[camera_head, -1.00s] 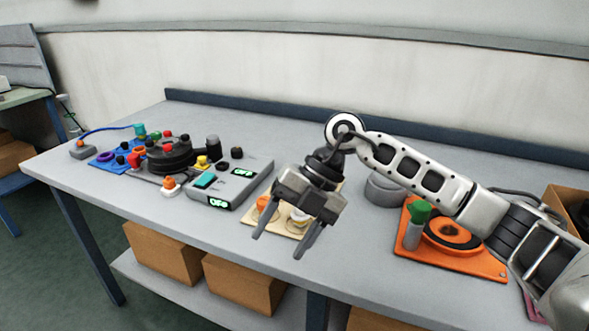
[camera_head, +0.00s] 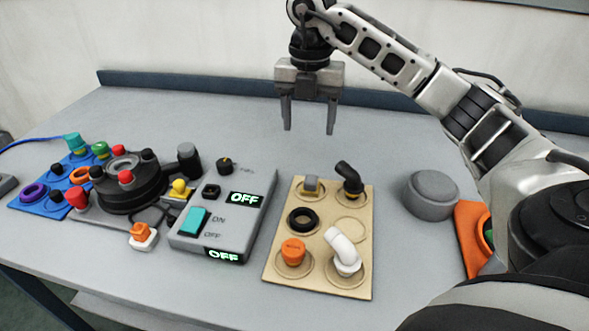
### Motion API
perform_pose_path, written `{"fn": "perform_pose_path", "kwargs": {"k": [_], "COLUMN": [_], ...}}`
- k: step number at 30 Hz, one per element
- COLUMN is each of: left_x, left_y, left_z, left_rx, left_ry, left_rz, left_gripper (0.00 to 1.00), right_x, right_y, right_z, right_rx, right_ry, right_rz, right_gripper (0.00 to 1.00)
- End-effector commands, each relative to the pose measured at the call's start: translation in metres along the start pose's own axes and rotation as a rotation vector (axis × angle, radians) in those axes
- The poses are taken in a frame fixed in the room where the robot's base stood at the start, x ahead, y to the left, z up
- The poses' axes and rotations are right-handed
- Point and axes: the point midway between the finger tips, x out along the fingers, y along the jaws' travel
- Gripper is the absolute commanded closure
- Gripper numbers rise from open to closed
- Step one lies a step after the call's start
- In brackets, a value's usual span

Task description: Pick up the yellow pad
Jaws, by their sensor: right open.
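I see no clear flat yellow pad. A small yellow rounded piece (camera_head: 179,188) sits between the black round unit and the grey switch box, and I cannot tell whether it is the pad. My right gripper (camera_head: 309,131) is open and empty, pointing down over the rear of the table, behind the beige tray. It is to the right of the yellow piece and apart from it. My left gripper is not in view.
The grey switch box (camera_head: 256,218) shows OFF on two displays. The beige tray (camera_head: 280,245) holds several fittings. A black round unit (camera_head: 128,190), a blue board (camera_head: 38,208), a grey round lid (camera_head: 431,194) and an orange board (camera_head: 466,237) are nearby. The rear table is mostly clear.

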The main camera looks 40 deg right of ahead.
Motion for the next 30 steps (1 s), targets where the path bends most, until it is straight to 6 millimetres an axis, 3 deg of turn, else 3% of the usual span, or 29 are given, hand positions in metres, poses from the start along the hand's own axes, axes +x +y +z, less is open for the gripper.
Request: {"fn": "perform_pose_path", "kwargs": {"k": [1,9,19,30], "left_x": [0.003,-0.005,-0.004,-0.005], "left_y": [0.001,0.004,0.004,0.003], "left_z": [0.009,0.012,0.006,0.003], "left_rx": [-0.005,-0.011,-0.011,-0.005], "left_ry": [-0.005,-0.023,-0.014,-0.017], "left_rz": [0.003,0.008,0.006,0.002], "left_gripper": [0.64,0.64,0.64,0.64], "right_x": [0.017,0.069,0.098,0.143], "right_y": [0.000,-0.001,-0.001,-0.004], "right_z": [-0.001,-0.001,0.001,0.007], "right_rx": [-0.002,-0.002,-0.001,-0.003], "right_ry": [0.006,0.004,0.003,0.002], "right_rz": [-0.003,-0.004,-0.001,0.000], "right_gripper": [0.38,0.38,0.38,0.38]}}
